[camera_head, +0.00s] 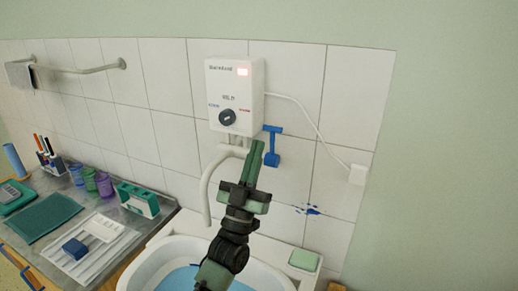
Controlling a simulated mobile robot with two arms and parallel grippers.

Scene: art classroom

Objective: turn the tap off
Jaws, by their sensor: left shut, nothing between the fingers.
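A white water heater box (236,92) with a dark round dial (227,117) and a lit reddish indicator hangs on the tiled wall. Under it a pale curved spout (206,190) bends down over the white basin (148,262), which holds bluish water (178,281). A blue handle-like piece (272,146) sits below the box, to the right of the spout. My left gripper (257,147) is shut and empty, its tips pointing up just left of the blue piece. I cannot tell if they touch. Its arm hides part of the basin. No water stream is clearly visible. My right gripper is not in view.
A green soap-like block (304,260) lies on the basin's right rim. On the left, a counter (127,229) carries a white tray (81,257), jars, a pen holder and a green box (138,199). A white cable runs to a wall socket (358,174).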

